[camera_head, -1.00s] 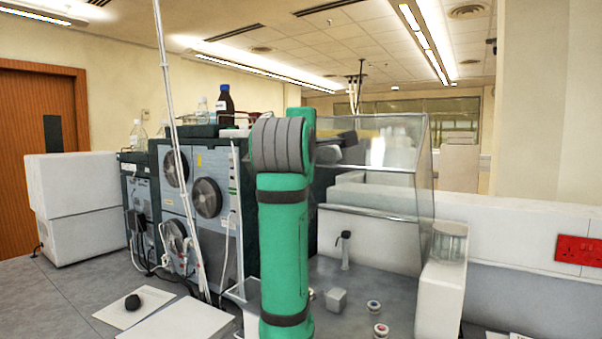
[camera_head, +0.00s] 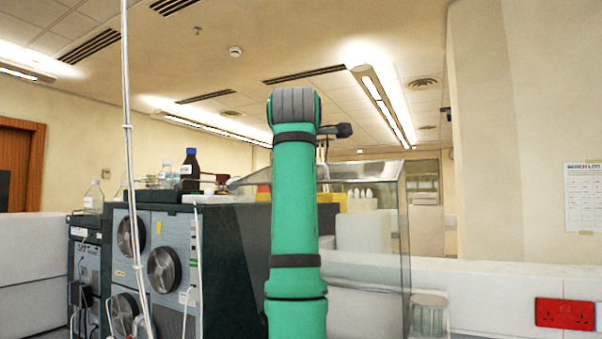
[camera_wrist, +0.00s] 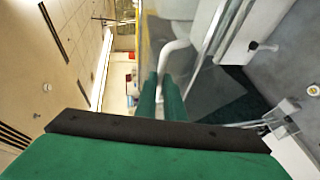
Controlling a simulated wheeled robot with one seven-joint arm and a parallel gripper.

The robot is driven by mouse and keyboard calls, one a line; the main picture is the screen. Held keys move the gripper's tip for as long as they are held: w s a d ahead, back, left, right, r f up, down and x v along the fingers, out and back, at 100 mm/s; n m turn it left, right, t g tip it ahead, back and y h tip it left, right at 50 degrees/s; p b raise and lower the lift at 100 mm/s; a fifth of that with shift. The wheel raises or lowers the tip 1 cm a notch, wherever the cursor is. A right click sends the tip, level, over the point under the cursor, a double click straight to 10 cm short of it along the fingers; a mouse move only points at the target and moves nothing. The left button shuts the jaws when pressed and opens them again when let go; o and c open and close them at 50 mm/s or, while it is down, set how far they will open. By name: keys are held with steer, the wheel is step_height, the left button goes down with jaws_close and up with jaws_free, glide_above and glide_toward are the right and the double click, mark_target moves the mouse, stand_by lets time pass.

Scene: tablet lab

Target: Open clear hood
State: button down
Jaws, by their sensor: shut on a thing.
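The clear hood (camera_head: 380,269) stands behind and to the right of my arm in the head view. Its see-through side and upper edge show, and my green arm covers part of it. In the wrist view its clear pane (camera_wrist: 214,88) and pale edge lie right of my fingers. My gripper (camera_wrist: 160,98) shows two green fingers close together, with a pale curved bar between their tips. They are shut on this part of the hood. The exact contact is small and blurred. In the head view the fingers are hidden.
A dark-sided instrument with round fans (camera_head: 162,271) stands left of my arm, with a brown bottle (camera_head: 189,164) on top. A thin white pole (camera_head: 129,150) rises before it. A clear ribbed container (camera_head: 429,312) and red wall socket (camera_head: 564,314) are at right.

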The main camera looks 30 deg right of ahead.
steer(key=shift+d+r, duration=0.1)
steer(key=shift+r, duration=0.25)
steer(key=c, duration=1.9)
jaws_free()
steer(key=shift+o, duration=0.2)
steer(key=shift+w, duration=0.1)
